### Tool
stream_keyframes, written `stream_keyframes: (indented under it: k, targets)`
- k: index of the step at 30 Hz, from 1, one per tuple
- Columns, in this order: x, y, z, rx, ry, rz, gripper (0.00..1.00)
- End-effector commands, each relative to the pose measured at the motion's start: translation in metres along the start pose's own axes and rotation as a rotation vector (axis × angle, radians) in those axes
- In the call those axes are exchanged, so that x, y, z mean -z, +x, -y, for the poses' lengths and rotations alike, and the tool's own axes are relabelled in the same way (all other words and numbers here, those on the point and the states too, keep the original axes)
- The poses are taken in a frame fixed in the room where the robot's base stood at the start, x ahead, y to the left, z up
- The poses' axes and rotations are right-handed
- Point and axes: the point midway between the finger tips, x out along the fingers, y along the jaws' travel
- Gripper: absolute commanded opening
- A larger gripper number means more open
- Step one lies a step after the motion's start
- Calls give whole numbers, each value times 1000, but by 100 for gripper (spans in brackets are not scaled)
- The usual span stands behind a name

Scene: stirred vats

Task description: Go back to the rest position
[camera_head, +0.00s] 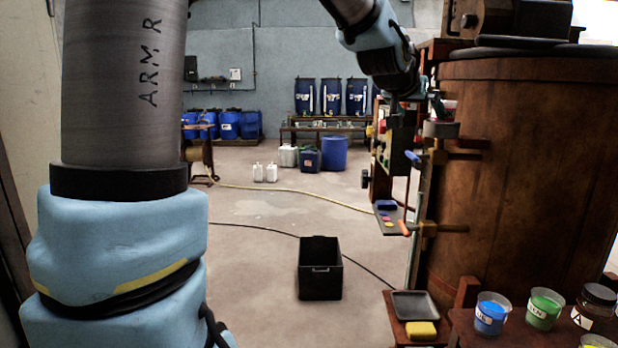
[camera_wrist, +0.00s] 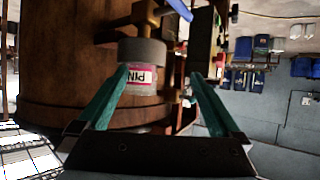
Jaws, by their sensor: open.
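My gripper (camera_wrist: 160,73) is open, with its two teal fingers spread apart and nothing clamped between them. A clear cup with a pink rim and a label reading "PIN" (camera_wrist: 143,77) sits in a grey ring holder (camera_wrist: 143,50) just ahead, close to the left finger. I cannot tell whether that finger touches it. In the head view my arm reaches to the upper right, and my gripper (camera_head: 421,108) is beside the ring holder (camera_head: 441,130) on the side of the big brown vat (camera_head: 530,150). The fingers are small and partly dark there.
Brackets and a shelf (camera_head: 392,222) with small coloured items stick out from the vat. Cups of blue (camera_head: 491,316) and green (camera_head: 543,309) stand at lower right beside a yellow sponge (camera_head: 421,330).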

Motion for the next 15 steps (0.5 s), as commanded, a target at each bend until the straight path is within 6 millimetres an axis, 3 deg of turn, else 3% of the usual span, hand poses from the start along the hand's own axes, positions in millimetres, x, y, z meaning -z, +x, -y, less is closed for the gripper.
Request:
stream_keyframes:
  k: [4,8,12,15]
  targets:
    - [-83,-6,58,93,-60,179,100]
    - [-164,-28,105,177,-140,353,100]
    - [-250,-68,142,259,-247,539,100]
    - [-309,-104,158,310,-338,667,100]
